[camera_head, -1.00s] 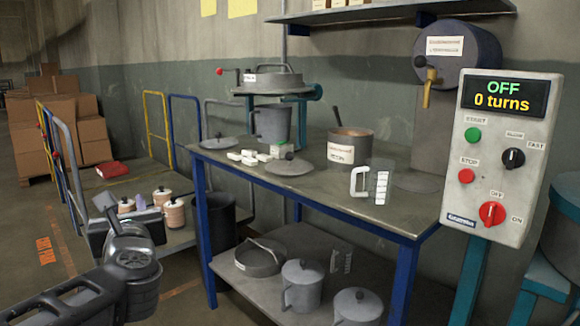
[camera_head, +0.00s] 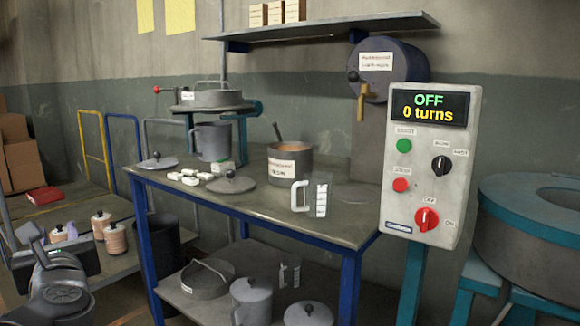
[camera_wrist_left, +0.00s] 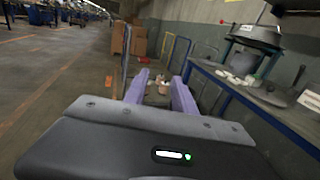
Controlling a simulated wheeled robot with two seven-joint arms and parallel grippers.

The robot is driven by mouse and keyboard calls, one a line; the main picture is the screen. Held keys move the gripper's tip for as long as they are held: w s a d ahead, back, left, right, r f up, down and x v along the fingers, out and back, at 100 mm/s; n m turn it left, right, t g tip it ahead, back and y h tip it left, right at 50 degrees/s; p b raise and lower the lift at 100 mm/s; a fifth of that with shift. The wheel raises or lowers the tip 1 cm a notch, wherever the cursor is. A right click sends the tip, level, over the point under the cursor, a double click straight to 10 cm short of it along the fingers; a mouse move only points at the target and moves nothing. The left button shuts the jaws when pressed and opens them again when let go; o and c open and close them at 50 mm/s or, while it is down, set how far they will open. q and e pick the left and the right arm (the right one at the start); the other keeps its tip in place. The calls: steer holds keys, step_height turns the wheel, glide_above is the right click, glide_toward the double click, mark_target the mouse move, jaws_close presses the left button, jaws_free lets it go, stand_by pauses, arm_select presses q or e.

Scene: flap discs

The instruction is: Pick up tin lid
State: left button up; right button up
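Two grey round lids with knobs lie on the worktable: one nearer the middle (camera_head: 231,183), beside small white blocks, and one at its far left end (camera_head: 157,162). I cannot tell which is the tin lid. A lid also shows at the right of the left wrist view (camera_wrist_left: 270,95). My left gripper (camera_head: 56,232) is at the lower left of the head view, apart from the table and both lids. In the left wrist view its two purple fingers (camera_wrist_left: 158,92) stand apart with nothing held between them. My right gripper is not in view.
A control box (camera_head: 430,165) reading OFF stands at the table's right front. A pot (camera_head: 290,166), a white-handled jug (camera_head: 312,195) and a grey jug (camera_head: 212,142) stand on the table. Lidded cans (camera_head: 115,238) stand on a cart at left. A drum (camera_head: 535,225) is at right.

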arm_select(q)
steer(key=shift+w, duration=0.1)
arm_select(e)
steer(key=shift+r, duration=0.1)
